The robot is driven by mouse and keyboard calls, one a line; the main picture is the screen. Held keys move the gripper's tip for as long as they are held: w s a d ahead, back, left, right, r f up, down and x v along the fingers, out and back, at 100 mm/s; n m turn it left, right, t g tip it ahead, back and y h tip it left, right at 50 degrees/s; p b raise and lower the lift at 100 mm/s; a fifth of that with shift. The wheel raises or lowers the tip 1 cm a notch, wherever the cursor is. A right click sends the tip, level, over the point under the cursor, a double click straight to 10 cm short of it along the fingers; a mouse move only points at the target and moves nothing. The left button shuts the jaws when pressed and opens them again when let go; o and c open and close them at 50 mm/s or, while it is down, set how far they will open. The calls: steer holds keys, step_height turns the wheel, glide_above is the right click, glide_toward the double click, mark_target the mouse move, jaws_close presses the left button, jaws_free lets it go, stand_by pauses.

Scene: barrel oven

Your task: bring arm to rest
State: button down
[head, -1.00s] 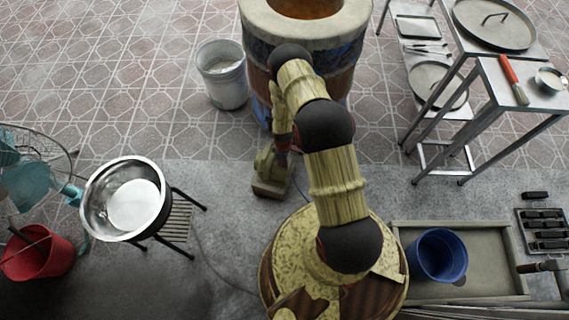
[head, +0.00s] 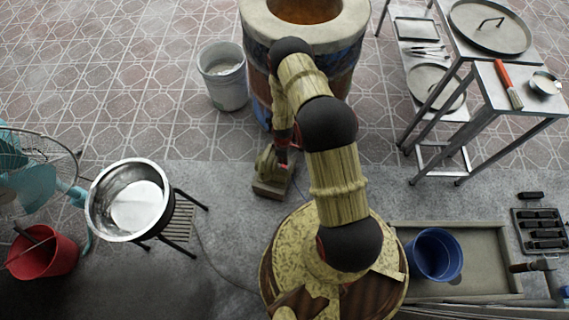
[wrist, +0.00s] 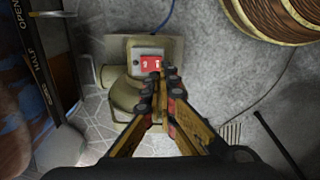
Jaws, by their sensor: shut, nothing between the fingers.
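My gripper (wrist: 162,82) shows in the wrist view with its fingers shut and nothing between them. It points down over a small beige blower-like unit (wrist: 120,90) with a red switch (wrist: 150,63) on it. I cannot tell whether the fingertips touch the unit. In the head view my arm bends forward and down, and the gripper (head: 282,158) hangs just above the same unit (head: 271,183), partly hidden by the arm.
The barrel oven (head: 347,35) stands close behind my arm, with a white bucket (head: 223,75) at its left. A steel bowl (head: 130,200) on a stand, a red bucket (head: 50,258) and a fan (head: 32,170) are left. Metal tables (head: 525,75) and a blue bucket (head: 436,255) are right.

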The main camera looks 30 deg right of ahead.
steer(key=shift+r+p, duration=0.35)
steer(key=shift+r, duration=0.55)
steer(key=s+a+r+m+g+y, duration=0.1)
steer(key=s+r+m+g, duration=0.1)
steer(key=s, duration=0.3)
steer(key=s+a+r+m+g, duration=0.1)
steer(key=s+a+m, duration=0.1)
steer(key=s+m, duration=0.15)
steer(key=s+a+r+m, duration=0.1)
steer(key=a+r+m, duration=0.1)
steer(key=r, duration=1.5)
steer(key=a+r+m, duration=0.2)
steer(key=r, duration=1.5)
steer(key=s+a+r+t, duration=0.2)
steer(key=s+r+t, duration=0.1)
steer(key=r, duration=0.7)
steer(key=s+a+r+t, duration=0.2)
steer(key=s+r, duration=0.2)
steer(key=r, duration=0.6)
steer(key=s+a+r+t+h, duration=0.1)
steer(key=s+a+r+t, duration=0.2)
steer(key=r, duration=0.7)
steer(key=shift+s+r+n+t, duration=0.25)
steer(key=shift+r+n+t, duration=0.05)
steer(key=shift+n, duration=0.05)
